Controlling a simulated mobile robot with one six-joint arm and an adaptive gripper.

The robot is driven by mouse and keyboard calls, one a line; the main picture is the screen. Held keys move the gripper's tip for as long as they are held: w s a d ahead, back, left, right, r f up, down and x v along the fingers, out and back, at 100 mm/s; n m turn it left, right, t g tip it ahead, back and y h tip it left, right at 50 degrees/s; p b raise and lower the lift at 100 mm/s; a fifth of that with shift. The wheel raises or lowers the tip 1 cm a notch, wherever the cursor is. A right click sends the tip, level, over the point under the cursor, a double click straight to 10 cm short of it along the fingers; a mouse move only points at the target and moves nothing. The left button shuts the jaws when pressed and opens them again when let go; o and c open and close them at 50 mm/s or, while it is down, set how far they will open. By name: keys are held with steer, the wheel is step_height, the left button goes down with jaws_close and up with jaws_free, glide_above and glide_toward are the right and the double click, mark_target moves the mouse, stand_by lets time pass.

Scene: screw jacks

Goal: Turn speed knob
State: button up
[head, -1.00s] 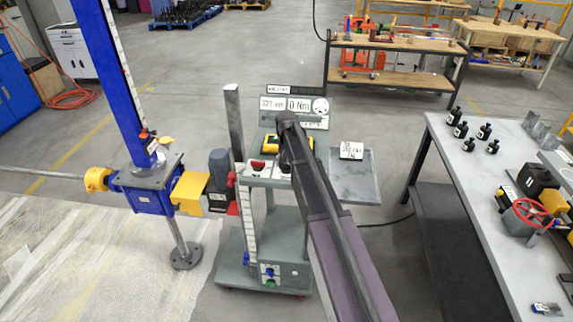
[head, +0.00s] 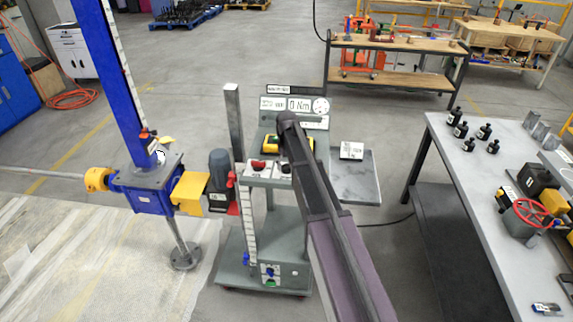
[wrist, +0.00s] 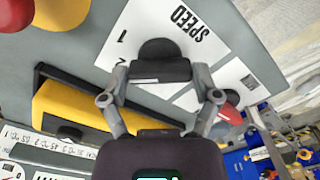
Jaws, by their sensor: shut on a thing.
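The black speed knob (wrist: 160,49) sits on a white label reading SPEED in the wrist view, with a 1 beside it. My gripper (wrist: 160,73) is shut on the knob, one finger at each end of its black grip. In the head view my arm covers the knob and gripper at the grey control stand (head: 262,183).
A red button (head: 257,165) and a yellow box (head: 271,143) are close to my gripper. A blue screw jack (head: 145,190) with a dark motor (head: 220,170) stands left.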

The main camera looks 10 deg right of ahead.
mark_target(287, 164)
steer(key=shift+n, duration=0.4)
steer(key=o, duration=1)
steer(key=shift+c, duration=0.2)
steer(key=shift+m, duration=0.3)
steer(key=m, duration=0.8)
step_height(287, 164, up, 14)
steer(key=p, duration=1.4)
steer(key=s+f+n+b, duration=0.1)
steer(key=s+f+b, duration=1)
steer(key=f+b, duration=0.5)
steer(key=s+f+n+b, duration=0.1)
steer(key=s+f+b, duration=1.1)
steer(key=f+b, duration=0.5)
steer(key=shift+f, duration=0.15)
stand_by(0.5)
